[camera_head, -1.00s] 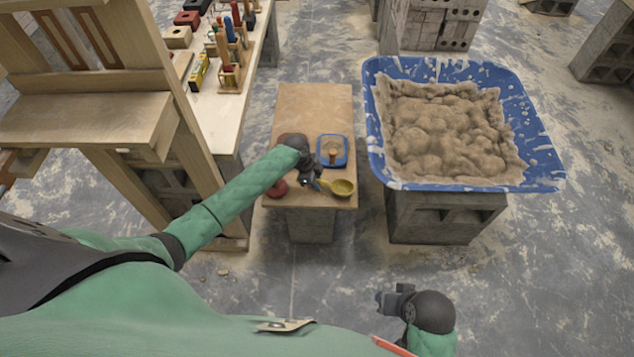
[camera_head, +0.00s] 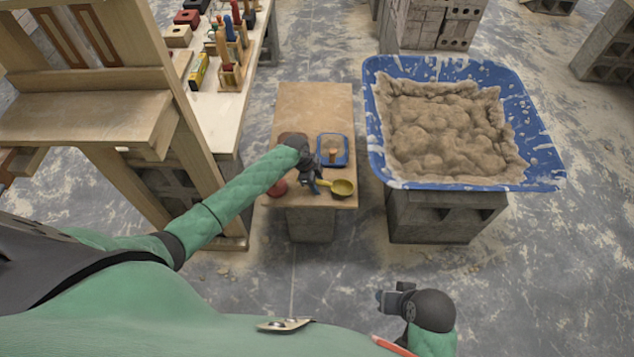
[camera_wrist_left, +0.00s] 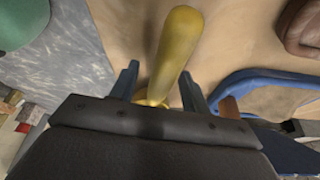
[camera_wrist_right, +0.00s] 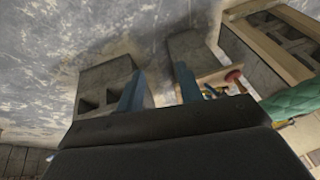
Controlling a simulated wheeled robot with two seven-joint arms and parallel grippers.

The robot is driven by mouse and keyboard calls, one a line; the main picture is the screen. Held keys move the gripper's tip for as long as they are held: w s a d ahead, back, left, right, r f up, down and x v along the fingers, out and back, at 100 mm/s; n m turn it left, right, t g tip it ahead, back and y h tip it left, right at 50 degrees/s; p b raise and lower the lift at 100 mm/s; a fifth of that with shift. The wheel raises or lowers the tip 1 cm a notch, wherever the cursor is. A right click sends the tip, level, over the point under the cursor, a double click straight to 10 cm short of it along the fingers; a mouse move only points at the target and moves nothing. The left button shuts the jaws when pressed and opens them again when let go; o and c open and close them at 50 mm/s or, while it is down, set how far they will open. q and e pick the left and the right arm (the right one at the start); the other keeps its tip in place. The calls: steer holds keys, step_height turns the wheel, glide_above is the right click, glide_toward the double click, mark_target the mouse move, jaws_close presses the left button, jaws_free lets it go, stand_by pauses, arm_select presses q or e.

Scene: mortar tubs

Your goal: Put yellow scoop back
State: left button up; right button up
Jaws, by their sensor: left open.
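The yellow scoop (camera_head: 343,188) lies at the near right edge of the small wooden table (camera_head: 315,105), bowl to the right. My left gripper (camera_head: 315,185) is at its handle, open. In the left wrist view the yellow handle (camera_wrist_left: 178,50) runs between the two spread fingers (camera_wrist_left: 158,82), with no clear grip on it; the scoop's far end is partly hidden by the gripper body. My right gripper (camera_head: 384,299) is open and empty, low over the floor in front of the tub's block; its fingers (camera_wrist_right: 160,85) stand apart in the right wrist view.
A red object (camera_head: 277,188) sits left of my left gripper. A blue tub (camera_head: 540,150) of mortar stands on blocks at right. A long bench (camera_head: 220,105) with tools is at left. The table's far half is clear.

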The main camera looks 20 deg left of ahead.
arm_select(q)
steer(key=shift+a+r, duration=0.1)
steer(key=v, duration=0.6)
steer(key=shift+b, duration=0.3)
steer(key=shift+a+r, duration=0.2)
steer(key=shift+r, duration=0.55)
arm_select(e)
steer(key=shift+w+a+f, duration=0.1)
steer(key=shift+a+f, duration=0.6)
